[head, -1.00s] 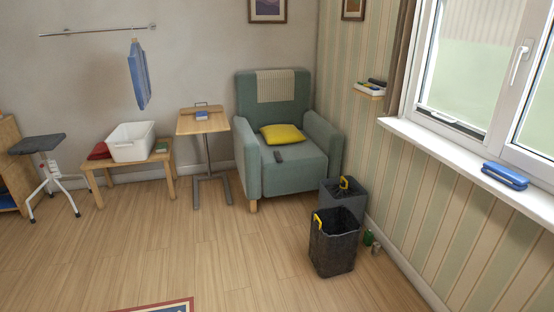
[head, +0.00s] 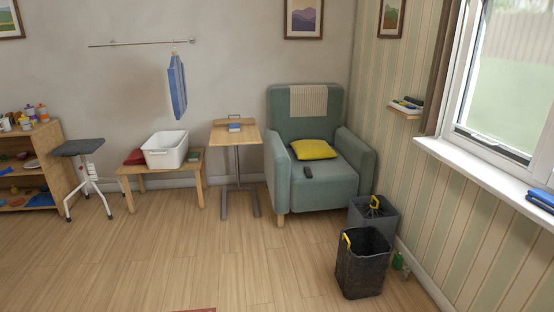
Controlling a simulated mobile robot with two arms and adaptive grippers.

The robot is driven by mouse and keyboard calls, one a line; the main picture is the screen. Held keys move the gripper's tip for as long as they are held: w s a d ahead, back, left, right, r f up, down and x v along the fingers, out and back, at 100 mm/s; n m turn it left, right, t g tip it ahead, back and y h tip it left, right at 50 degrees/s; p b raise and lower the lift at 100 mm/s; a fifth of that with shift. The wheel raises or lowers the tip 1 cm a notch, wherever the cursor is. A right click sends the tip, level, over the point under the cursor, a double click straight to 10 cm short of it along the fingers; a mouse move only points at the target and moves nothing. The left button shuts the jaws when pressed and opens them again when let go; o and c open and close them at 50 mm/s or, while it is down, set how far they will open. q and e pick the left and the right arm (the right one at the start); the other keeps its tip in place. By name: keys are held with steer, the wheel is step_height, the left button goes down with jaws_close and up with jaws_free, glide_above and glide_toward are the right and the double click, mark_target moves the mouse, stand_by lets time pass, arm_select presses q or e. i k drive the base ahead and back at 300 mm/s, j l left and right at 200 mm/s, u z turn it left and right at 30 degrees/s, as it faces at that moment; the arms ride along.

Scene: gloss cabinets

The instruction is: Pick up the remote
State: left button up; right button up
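The armchair stands in the back right corner of the room, some way off across the floor. Neither of my grippers shows in the head view.
Two dark bins (head: 362,265) stand on the floor in front of the armchair's right side. A small side table (head: 236,135) stands at its left, then a bench with a white tub (head: 165,150), a stool (head: 78,147) and a shelf (head: 52,165). The wooden floor ahead is clear.

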mark_target(307, 169)
steer(key=i, duration=3.55)
steer(key=i+z, duration=0.2)
steer(key=i, duration=0.3)
steer(key=i+j+z, duration=0.25)
steer(key=i, duration=0.25)
